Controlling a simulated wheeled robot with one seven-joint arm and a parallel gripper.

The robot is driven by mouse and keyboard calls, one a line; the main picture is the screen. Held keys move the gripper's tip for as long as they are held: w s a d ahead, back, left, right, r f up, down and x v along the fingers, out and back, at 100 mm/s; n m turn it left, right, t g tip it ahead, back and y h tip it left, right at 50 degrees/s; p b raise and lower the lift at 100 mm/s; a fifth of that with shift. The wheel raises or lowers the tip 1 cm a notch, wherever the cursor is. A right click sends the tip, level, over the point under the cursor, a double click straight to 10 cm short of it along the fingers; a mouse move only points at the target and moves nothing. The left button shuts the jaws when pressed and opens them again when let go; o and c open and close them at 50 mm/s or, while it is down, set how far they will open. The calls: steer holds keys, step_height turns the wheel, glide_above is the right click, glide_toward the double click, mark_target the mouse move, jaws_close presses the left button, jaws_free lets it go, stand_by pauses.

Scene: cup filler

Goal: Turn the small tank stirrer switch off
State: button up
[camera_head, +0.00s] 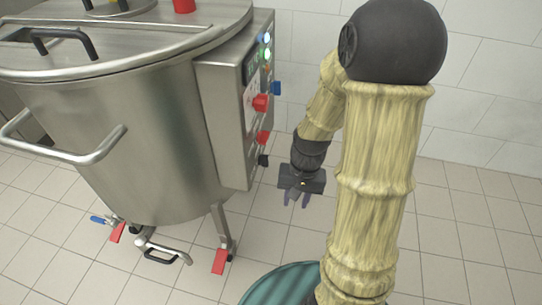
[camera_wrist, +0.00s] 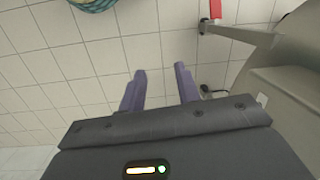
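A steel tank (camera_head: 140,130) stands at the left in the head view, with a control box (camera_head: 230,110) on its right side. The box's panel faces right and carries lit buttons (camera_head: 265,46), a red knob (camera_head: 261,103), a lower red knob (camera_head: 263,138) and a small black knob (camera_head: 263,160). I cannot tell which of these is the stirrer switch, nor its setting. My gripper (camera_head: 297,200) hangs right of the panel and below its knobs, pointing down, touching nothing. In the wrist view my gripper (camera_wrist: 160,85) has its two fingers apart with only floor tiles between them.
A blue part (camera_head: 276,88) sticks out at the panel's far edge. Tank legs with red feet (camera_head: 219,262) and a drain valve (camera_head: 160,255) are low at the left. A teal round thing (camera_head: 285,285) lies at the bottom. Tiled floor is clear below my gripper.

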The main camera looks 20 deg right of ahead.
mark_target(268, 161)
steer(key=w+d+f+m+y+p, duration=0.2)
steer(key=d+f+m+y+p, duration=0.3)
steer(key=m+y, duration=0.55)
steer(key=w+d+r+m+t+y+p, duration=0.3)
steer(key=d+r+m+t+p, duration=0.2)
steer(key=d+m+t, duration=0.2)
steer(key=m+t, duration=0.2)
steer(key=shift+d+r+t+y, duration=0.15)
steer(key=shift+t+y, duration=0.2)
steer(key=shift+t, duration=0.05)
steer(key=shift+w, duration=0.1)
steer(key=b+x, duration=0.3)
steer(key=x, duration=1.4)
steer(key=shift+a, duration=0.25)
steer(key=shift+c, duration=0.2)
jaws_close()
